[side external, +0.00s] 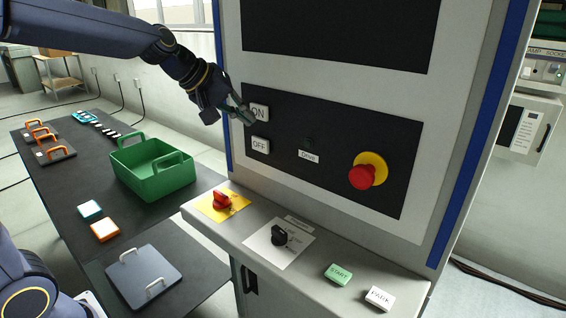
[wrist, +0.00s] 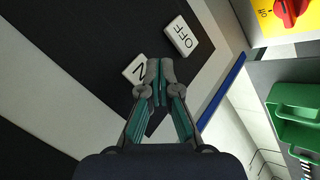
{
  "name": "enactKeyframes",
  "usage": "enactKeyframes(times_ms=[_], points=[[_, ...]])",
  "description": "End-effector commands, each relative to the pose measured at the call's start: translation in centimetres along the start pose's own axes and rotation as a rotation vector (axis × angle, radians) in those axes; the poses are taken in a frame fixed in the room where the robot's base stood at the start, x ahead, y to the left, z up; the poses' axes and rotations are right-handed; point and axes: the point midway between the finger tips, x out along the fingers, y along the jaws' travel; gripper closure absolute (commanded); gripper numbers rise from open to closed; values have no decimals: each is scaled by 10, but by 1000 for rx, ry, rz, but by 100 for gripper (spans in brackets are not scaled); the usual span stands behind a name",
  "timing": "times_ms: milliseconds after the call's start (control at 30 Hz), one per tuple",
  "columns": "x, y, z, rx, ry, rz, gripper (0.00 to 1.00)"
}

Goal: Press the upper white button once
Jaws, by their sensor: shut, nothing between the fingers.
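The upper white button (side external: 260,110), marked ON, sits on the black panel of the cabinet. It also shows in the wrist view (wrist: 133,74), partly hidden behind the fingers. The lower white button (side external: 260,145), marked OFF, is just below it and shows fully in the wrist view (wrist: 181,36). My gripper (side external: 248,118) is shut and empty, its fingertips at the left part of the ON button. In the wrist view the closed fingertips (wrist: 160,68) overlap the edge of the ON button. I cannot tell whether they touch it.
A red mushroom knob (side external: 362,176) on a yellow ring is to the right on the panel. A ledge below holds a red rotary switch (side external: 222,200), a black rotary switch (side external: 279,236), START (side external: 338,273) and PARK (side external: 380,297) buttons. A green crate (side external: 150,172) stands on the table at left.

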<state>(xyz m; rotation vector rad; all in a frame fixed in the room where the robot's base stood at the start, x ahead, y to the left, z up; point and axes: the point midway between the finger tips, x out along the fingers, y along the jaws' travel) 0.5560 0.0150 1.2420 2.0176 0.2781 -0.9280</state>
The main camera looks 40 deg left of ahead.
Motion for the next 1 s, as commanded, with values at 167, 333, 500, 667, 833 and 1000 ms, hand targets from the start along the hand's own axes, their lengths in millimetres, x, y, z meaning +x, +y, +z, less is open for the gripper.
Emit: enactKeyframes(times_ms=[167,333,500,667,833,1000], points=[[3,2,-2,0,0,0,100],[6,4,-4,0,0,0,100],[6,4,-4,0,0,0,100],[6,4,-4,0,0,0,100],[7,5,-5,0,0,0,100],[9,6,-6,0,0,0,100]])
